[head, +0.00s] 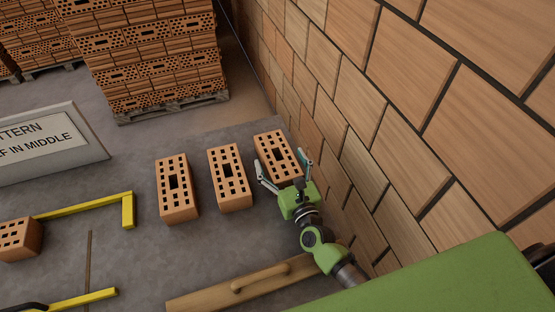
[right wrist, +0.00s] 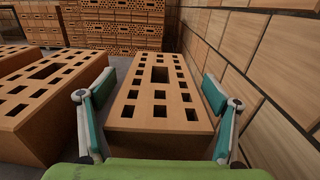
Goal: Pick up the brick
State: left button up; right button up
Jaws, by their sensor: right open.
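Three orange perforated bricks lie in a row on the grey surface in the head view: a left brick (head: 177,205), a middle brick (head: 229,180) and a right brick (head: 277,150). My right gripper (head: 283,170) is open at the near end of the right brick. In the right wrist view, this brick (right wrist: 158,92) lies between the spread fingers of the gripper (right wrist: 158,118), with a gap on each side. The middle brick (right wrist: 45,105) is close to the left finger. My left gripper is not recognisable in either view.
A brick wall (head: 350,110) rises close on the right of the right brick. A wooden float (head: 240,284) lies in front. Yellow corner brackets (head: 95,203), another brick (head: 18,239) and a sign (head: 45,142) are at left. Stacked bricks (head: 155,50) stand on a pallet behind.

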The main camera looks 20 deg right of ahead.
jog(key=c, duration=1.5)
jog(key=shift+w+r, duration=0.1)
jog(key=shift+r, duration=0.1)
jog(key=c, duration=0.5)
jog(key=shift+o, duration=0.2)
